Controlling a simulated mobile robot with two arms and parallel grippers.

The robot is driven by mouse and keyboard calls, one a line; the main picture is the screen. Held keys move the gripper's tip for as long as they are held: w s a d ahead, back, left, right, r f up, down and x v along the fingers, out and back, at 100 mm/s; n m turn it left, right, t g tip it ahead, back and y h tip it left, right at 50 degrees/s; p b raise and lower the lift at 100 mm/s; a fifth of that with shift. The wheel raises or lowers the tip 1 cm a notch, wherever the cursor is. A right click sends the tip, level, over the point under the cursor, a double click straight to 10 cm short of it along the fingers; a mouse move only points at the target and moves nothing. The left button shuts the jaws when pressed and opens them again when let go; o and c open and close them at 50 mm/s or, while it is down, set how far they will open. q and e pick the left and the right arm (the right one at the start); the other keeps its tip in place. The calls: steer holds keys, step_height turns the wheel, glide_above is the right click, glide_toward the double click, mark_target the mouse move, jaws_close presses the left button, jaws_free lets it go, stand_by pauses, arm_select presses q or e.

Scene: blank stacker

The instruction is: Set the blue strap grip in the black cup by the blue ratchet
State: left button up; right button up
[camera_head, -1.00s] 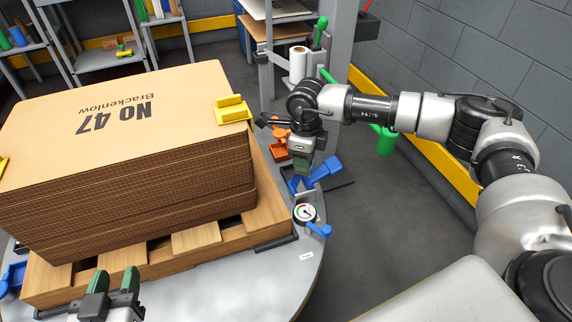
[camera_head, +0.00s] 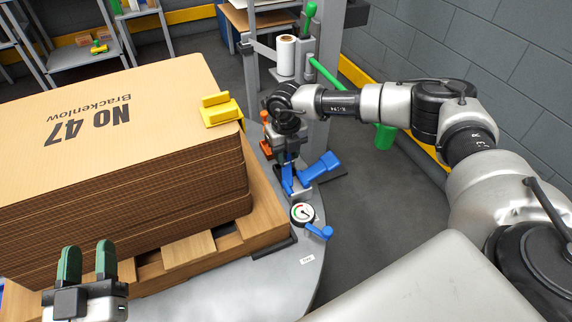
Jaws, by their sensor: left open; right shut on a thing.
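My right gripper (camera_head: 289,157) points down at the table's far right edge, shut on a slim blue piece (camera_head: 287,176), which looks like the blue strap grip. Its upper part is hidden by the fingers. The blue ratchet (camera_head: 320,167) lies just right of it on a dark base. I cannot make out the black cup; the gripper and blue parts cover that spot. I cannot tell whether the held piece touches anything below. My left gripper (camera_head: 88,264), with green fingers, is open and empty at the lower left, in front of the pallet.
A tall cardboard stack (camera_head: 120,180) with a yellow corner piece (camera_head: 220,110) stands on a wooden pallet (camera_head: 190,250), close left of my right gripper. A round gauge (camera_head: 302,213) with a blue handle is in front. An orange part (camera_head: 266,147) is behind.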

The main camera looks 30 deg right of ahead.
mark_target(286, 160)
step_height(286, 160, down, 3)
steer(key=shift+f+b, duration=0.1)
steer(key=shift+b, duration=0.5)
arm_select(q)
steer(key=shift+s+d+r+t+h, duration=0.1)
steer(key=shift+s+r+t+h, duration=0.15)
steer(key=shift+r+t, duration=0.4)
steer(key=shift+s+r+t+h, duration=0.2)
steer(key=shift+s+r+t, duration=0.1)
steer(key=shift+r+t, duration=0.35)
steer(key=shift+s+d+r+t+h, duration=0.1)
steer(key=shift+s+r+t+h, duration=0.15)
steer(key=shift+r+t, duration=0.35)
arm_select(e)
steer(key=shift+f, duration=0.4)
arm_select(q)
steer(key=shift+r, duration=0.1)
arm_select(e)
steer(key=shift+f, duration=0.1)
steer(key=o, duration=1)
